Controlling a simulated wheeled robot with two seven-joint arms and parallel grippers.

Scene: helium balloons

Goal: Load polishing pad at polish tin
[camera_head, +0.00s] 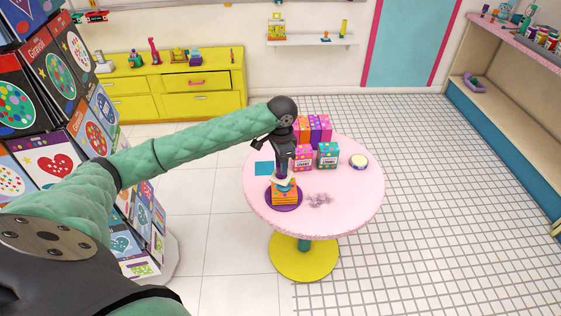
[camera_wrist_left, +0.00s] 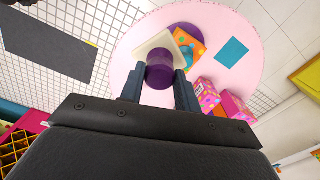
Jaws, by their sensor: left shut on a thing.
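My left gripper (camera_head: 283,172) is shut on the polishing pad. In the left wrist view, the left gripper (camera_wrist_left: 160,88) has its fingers on both sides of the pad's purple round handle (camera_wrist_left: 160,70). The pad's cream square face (camera_wrist_left: 146,47) shows beyond the handle. The pad hangs above an orange block with a blue top (camera_head: 285,196), which stands on a purple disc (camera_head: 270,202). The polish tin (camera_head: 358,161), round with a cream top, stands apart at the right of the pink table. My right gripper is not in view.
The round pink table (camera_head: 350,215) also carries a blue square cloth (camera_head: 264,168), a grey fluffy patch (camera_head: 319,200) and teal (camera_head: 327,156) and pink (camera_head: 303,158) boxes behind. Taller orange and purple boxes (camera_head: 318,128) stand farther back. The table's front right is clear.

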